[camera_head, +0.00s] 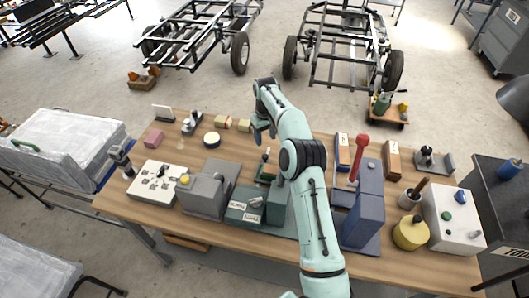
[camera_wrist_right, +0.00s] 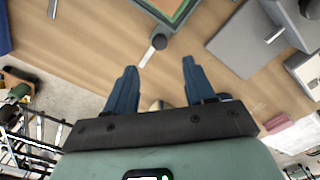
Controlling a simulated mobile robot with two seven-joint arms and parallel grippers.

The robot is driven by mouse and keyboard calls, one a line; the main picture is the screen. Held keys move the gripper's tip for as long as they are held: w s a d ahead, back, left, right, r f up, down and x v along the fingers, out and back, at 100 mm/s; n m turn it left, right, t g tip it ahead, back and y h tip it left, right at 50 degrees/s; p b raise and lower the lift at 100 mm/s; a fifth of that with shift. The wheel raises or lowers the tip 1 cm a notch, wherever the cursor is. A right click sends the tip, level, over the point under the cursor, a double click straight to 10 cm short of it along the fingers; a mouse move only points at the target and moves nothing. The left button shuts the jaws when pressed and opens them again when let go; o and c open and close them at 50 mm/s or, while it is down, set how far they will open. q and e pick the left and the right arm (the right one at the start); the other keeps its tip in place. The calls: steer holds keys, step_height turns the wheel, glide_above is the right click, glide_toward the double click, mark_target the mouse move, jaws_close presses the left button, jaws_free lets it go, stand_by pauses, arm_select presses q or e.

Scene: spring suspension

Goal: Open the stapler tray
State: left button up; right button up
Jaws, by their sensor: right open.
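A dark green bench machine (camera_head: 250,207) with white labels stands in the middle of the wooden table, partly hidden behind my right arm; it looks like the stapler, though I cannot be sure. At its far side is a small green part with a short handle (camera_head: 265,156). My left gripper is out of view.
A grey machine (camera_head: 205,194) stands close on the left. A round tin (camera_head: 212,139) and small blocks (camera_head: 223,121) lie along the table's far edge.

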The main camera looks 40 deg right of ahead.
mark_target(266, 156)
step_height(266, 156, down, 10)
steer(key=shift+d+r+b, duration=0.1)
steer(key=shift+r+b, duration=0.15)
steer(key=shift+b, duration=0.25)
steer(key=shift+w+f, duration=0.15)
steer(key=shift+f, duration=0.25)
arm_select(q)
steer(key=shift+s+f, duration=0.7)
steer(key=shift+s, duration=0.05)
arm_select(e)
jaws_close()
